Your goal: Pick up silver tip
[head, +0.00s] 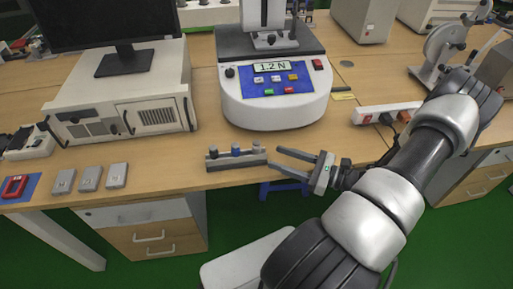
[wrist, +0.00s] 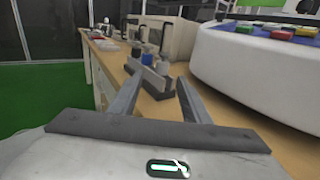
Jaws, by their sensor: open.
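A small dark rack (head: 236,163) lies near the front edge of the wooden bench and holds three short upright tips. The middle tip (head: 235,151) is blue. The right tip (head: 256,148) looks grey or silver, and the left tip (head: 213,153) looks darker grey; which is the silver one is hard to tell at this size. My gripper (head: 275,159) is open and empty, just right of the rack, its fingers pointing left towards it. In the wrist view the rack (wrist: 153,80) and blue tip (wrist: 147,59) show beyond and between the open fingers (wrist: 157,90).
A white force tester (head: 275,105) with a blue panel reading 1.2 N stands behind the rack. A white instrument case (head: 120,95) carries a monitor at left. Several grey blocks (head: 90,178) and a red device (head: 15,187) lie front left. A power strip (head: 385,114) is at right.

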